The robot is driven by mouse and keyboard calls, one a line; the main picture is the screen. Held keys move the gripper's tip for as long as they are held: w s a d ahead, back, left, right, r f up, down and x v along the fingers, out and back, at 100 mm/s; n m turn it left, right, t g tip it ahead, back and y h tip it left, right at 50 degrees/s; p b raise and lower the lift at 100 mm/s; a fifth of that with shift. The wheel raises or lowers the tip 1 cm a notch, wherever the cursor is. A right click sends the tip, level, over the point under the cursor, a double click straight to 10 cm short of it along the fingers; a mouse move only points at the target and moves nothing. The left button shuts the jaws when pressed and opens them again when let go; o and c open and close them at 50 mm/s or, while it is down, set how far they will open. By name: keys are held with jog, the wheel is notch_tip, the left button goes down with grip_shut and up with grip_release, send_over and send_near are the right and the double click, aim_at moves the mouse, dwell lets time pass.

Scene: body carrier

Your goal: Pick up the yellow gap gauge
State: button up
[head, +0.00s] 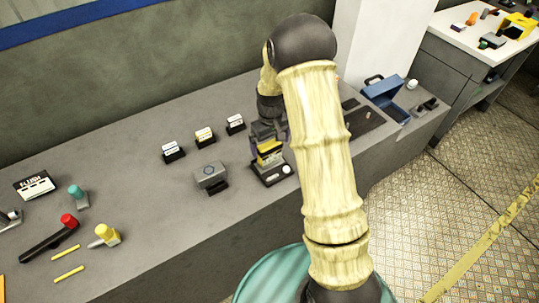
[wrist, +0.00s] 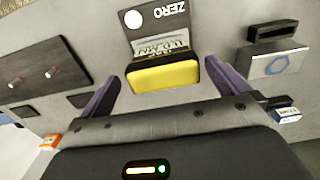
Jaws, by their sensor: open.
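The yellow gap gauge (wrist: 165,77) shows in the wrist view as a yellow block with a dark, marked upper part. It sits at a dark stand (wrist: 172,17) labelled ZERO. In the head view the gauge (head: 268,155) is a small yellow piece on the black stand (head: 271,175), partly hidden by my gripper. My gripper (wrist: 161,72) is open, with one purple finger on each side of the gauge and a visible gap on both sides. In the head view my gripper (head: 270,132) is just above the stand.
A grey block with a blue hexagon (wrist: 283,63) stands close beside the stand; it also shows in the head view (head: 210,177). Several small labelled holders (head: 204,137) stand behind. A blue box (head: 386,92) is at the right. Tools (head: 107,236) lie at the left front.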

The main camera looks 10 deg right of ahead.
aim_at(270, 153)
jog(key=shift+w+a+f+p, duration=0.1)
jog(key=shift+f+p, duration=0.45)
jog(key=shift+f, duration=0.75)
jog(key=shift+a+f+p, duration=0.1)
jog(key=shift+f+p, duration=0.4)
jog(key=shift+f, duration=0.8)
jog(key=c, duration=1.4)
jog(key=shift+c, duration=0.2)
jog(key=shift+r, duration=0.15)
notch_tip(270, 153, up, 10)
jog(key=shift+f+b, duration=0.1)
jog(key=shift+b, duration=1.1)
